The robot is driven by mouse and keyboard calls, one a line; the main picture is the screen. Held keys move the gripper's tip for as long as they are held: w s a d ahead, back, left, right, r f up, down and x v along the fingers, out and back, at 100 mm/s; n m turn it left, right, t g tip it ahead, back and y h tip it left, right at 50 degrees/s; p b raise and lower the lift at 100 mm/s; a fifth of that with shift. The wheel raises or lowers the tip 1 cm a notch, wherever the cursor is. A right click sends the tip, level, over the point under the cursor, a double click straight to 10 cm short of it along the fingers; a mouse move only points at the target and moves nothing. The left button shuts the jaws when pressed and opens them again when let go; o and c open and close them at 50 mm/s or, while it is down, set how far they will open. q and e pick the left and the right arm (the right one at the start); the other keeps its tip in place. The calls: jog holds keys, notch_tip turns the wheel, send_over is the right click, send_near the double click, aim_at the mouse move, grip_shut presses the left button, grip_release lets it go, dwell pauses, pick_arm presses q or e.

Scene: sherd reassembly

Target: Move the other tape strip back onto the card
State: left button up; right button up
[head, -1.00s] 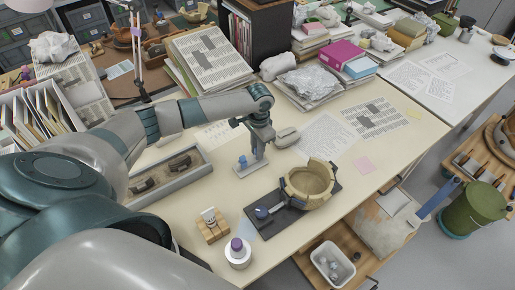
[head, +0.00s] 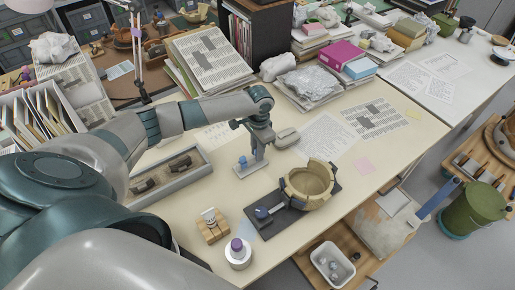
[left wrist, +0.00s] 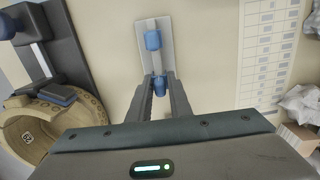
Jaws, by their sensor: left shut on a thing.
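The card (head: 241,174) is a small pale grey plate lying on the table. One blue tape strip (left wrist: 152,40) stands near its far end in the left wrist view, and it also shows on the card in the head view (head: 243,161). My left gripper (left wrist: 159,85) is shut on another blue tape strip (left wrist: 159,82), over the card's near end. I cannot tell whether this strip touches the card. In the head view my left gripper (head: 261,156) points down at the card. My right gripper is not in view.
A tan vessel (head: 310,184) sits on a dark stand with a blue knob (head: 262,212), right of the card. A grey tray (head: 200,168) with dark sherds lies to the left. A grey rounded item (head: 287,138) and printed sheets (head: 325,137) lie behind.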

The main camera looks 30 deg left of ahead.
pick_arm(q)
jog(key=shift+f, duration=0.1)
dwell(0.4)
dwell(0.3)
jog(key=o, duration=0.8)
jog(key=shift+w+d+r+b, duration=0.15)
jog(key=shift+r+b, duration=0.75)
jog(key=shift+r, duration=3.5)
jog(key=shift+w+a+r+b, duration=0.1)
jog(key=shift+r+b, duration=0.75)
jog(key=shift+r, duration=3.5)
jog(key=shift+d+f, duration=0.1)
